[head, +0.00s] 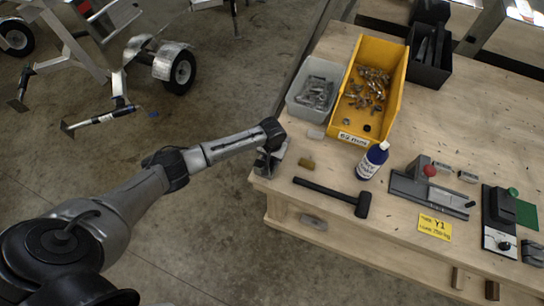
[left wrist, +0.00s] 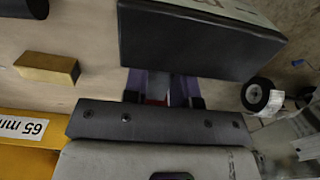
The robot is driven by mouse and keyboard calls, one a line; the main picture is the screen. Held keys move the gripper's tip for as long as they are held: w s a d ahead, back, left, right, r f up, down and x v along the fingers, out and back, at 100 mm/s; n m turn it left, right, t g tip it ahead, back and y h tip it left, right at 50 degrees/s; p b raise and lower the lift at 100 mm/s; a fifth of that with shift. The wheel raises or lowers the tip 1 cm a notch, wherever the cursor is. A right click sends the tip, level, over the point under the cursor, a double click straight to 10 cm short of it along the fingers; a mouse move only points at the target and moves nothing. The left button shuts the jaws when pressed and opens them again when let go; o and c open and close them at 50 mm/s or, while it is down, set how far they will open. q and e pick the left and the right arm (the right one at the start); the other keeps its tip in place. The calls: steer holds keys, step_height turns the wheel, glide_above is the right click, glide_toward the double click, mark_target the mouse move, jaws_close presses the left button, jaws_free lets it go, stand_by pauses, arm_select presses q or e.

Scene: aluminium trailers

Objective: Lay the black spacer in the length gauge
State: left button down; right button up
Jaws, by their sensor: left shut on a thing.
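My left gripper (head: 268,166) is over the near left corner of the workbench. The length gauge looks to be the grey fixture (head: 405,188) with a red knob, lying on the bench well to the right of the gripper. My right gripper is not in view.
A brass block (head: 305,162) lies just right of the gripper. A black mallet (head: 335,196) and an upright bottle (head: 372,161) stand between gripper and gauge. Behind are a grey bin (head: 296,108) and a yellow bin (head: 395,101). A yellow note (head: 434,227) lies before the gauge.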

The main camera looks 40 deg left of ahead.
arm_select(q)
steer(key=shift+f, duration=0.1)
steer(key=c, duration=0.9)
jaws_free()
